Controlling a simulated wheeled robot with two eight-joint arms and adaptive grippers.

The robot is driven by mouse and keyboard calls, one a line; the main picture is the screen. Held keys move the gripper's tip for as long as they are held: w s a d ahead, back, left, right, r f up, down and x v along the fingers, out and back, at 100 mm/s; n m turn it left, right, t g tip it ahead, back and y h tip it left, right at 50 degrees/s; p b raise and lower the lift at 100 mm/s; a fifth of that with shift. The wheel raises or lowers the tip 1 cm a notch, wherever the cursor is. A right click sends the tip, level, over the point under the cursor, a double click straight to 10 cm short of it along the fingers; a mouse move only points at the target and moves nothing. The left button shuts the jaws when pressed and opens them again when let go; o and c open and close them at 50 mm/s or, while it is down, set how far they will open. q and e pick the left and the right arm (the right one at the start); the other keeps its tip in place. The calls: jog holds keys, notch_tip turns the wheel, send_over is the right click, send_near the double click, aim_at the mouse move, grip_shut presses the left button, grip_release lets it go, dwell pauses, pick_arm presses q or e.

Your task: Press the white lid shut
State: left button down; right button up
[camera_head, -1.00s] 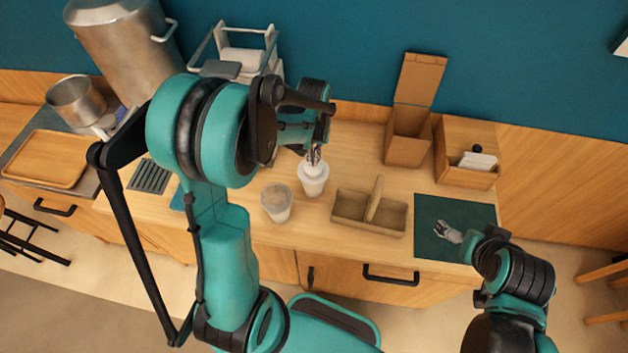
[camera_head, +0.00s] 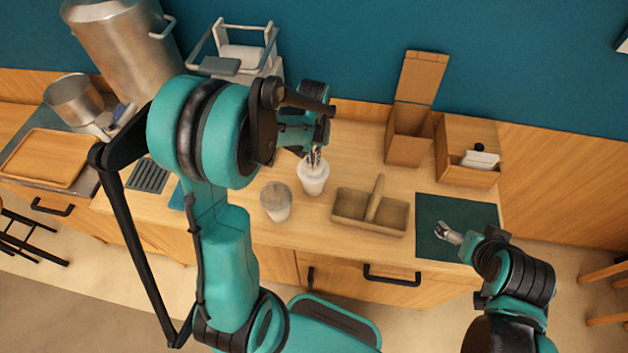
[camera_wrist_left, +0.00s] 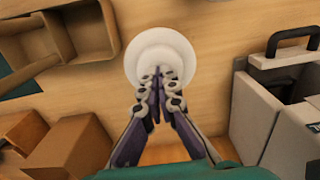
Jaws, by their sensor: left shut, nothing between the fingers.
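The white cup (camera_head: 313,180) stands upright on the counter, with the white lid (camera_head: 312,166) on its top. The lid fills the round white shape in the left wrist view (camera_wrist_left: 162,42). My left gripper (camera_head: 314,156) points down at the lid from above. Its fingertips are together at the lid in the left wrist view (camera_wrist_left: 158,73) and hold nothing. They cover part of the lid, so I cannot tell whether its rim is fully seated. My right gripper (camera_head: 447,233) is above the dark green mat (camera_head: 470,215), too small to judge its opening.
A lidless-looking cup with beige contents (camera_head: 276,203) stands left of the white cup. A divided box with a handle (camera_head: 350,211) is to its right. Brown cardboard boxes (camera_head: 408,148) stand behind right. A white machine (camera_head: 270,68) stands at the back.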

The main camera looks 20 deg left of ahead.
pick_arm(q)
jog(key=shift+f, duration=0.2)
jog(key=shift+r, duration=0.15)
notch_tip(320, 180, up, 5)
jog(key=p, duration=0.3)
jog(key=shift+s+f, duration=0.1)
jog(key=shift+f, duration=0.1)
dwell(0.4)
